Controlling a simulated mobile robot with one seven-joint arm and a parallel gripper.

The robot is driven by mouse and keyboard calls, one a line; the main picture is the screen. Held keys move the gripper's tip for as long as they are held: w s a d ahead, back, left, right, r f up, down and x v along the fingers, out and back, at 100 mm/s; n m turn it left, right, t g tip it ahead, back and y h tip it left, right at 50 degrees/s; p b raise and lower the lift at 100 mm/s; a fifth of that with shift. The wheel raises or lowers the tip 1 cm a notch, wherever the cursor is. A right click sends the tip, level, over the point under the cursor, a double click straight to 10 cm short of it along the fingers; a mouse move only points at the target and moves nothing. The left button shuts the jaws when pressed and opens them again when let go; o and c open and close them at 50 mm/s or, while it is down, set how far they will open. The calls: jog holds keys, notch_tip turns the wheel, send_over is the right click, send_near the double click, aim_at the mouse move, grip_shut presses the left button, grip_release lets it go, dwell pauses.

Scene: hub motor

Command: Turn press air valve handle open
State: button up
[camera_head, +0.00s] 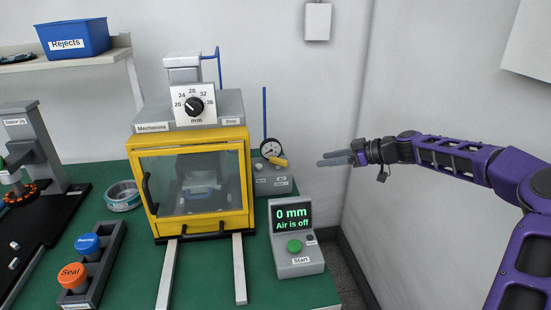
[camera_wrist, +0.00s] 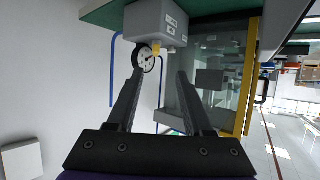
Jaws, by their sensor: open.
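The air valve unit is a small grey box (camera_head: 272,182) at the back right of the green bench, with a round gauge (camera_head: 270,148) and a yellow handle (camera_head: 279,161) on it. In the head view the yellow handle points right and slightly down. The wrist view shows the handle (camera_wrist: 156,46) beside the gauge (camera_wrist: 143,60). My gripper (camera_head: 322,159) is right of the handle, apart from it, open and empty, fingers pointing left. The wrist view shows the spread fingers (camera_wrist: 160,78) with the gauge beyond them.
The yellow-framed press (camera_head: 195,223) stands left of the valve, its clear door closed. A thin blue pipe (camera_head: 264,115) rises behind the gauge. The control box (camera_head: 298,262) stands in front of the valve. The white wall is close behind. Space between gripper and handle looks clear.

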jog(key=r, duration=0.1)
send_near(282, 160)
jog(key=x, duration=1)
jog(key=shift+w, duration=0.15)
grip_shut()
